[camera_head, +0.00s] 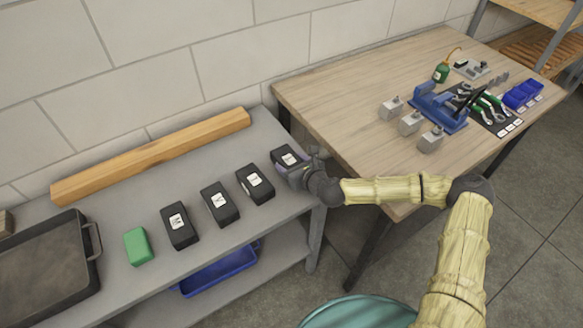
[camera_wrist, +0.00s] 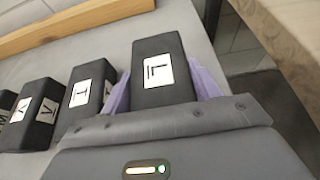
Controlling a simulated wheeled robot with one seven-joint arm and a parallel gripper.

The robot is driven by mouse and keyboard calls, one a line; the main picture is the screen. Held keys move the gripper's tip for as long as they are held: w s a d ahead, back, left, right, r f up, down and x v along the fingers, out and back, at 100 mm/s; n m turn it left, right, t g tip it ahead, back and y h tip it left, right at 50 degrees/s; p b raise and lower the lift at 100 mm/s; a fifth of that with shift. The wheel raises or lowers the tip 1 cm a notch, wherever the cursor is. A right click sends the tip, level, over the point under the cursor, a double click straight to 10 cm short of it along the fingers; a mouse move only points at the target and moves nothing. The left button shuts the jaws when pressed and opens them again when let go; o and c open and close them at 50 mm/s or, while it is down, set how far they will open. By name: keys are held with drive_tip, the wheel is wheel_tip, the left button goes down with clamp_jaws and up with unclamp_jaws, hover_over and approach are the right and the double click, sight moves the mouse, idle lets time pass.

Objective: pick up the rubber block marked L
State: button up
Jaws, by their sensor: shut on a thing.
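The rubber block marked L (camera_wrist: 160,70) is black with a white label, and it sits between the two purple fingers of my gripper (camera_wrist: 162,92) in the wrist view. In the head view the same block (camera_head: 287,157) is at the right end of the row on the grey bench (camera_head: 150,187). My gripper (camera_head: 298,170) reaches it from the right and is shut on it. The fingers press on its two long sides. I cannot tell whether the block still touches the bench top.
Other black blocks stand left of it: one marked T (camera_wrist: 82,93), another (camera_head: 220,203) and one marked M (camera_head: 179,225). A green block (camera_head: 138,246) and a dark tray (camera_head: 45,270) lie further left. A wooden beam (camera_head: 155,155) lies behind. A wooden table (camera_head: 330,95) stands right.

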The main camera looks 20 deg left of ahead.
sight(292, 162)
wheel_tip(292, 162, up, 8)
drive_tip(key=shift+f, duration=0.1)
idle(0.6)
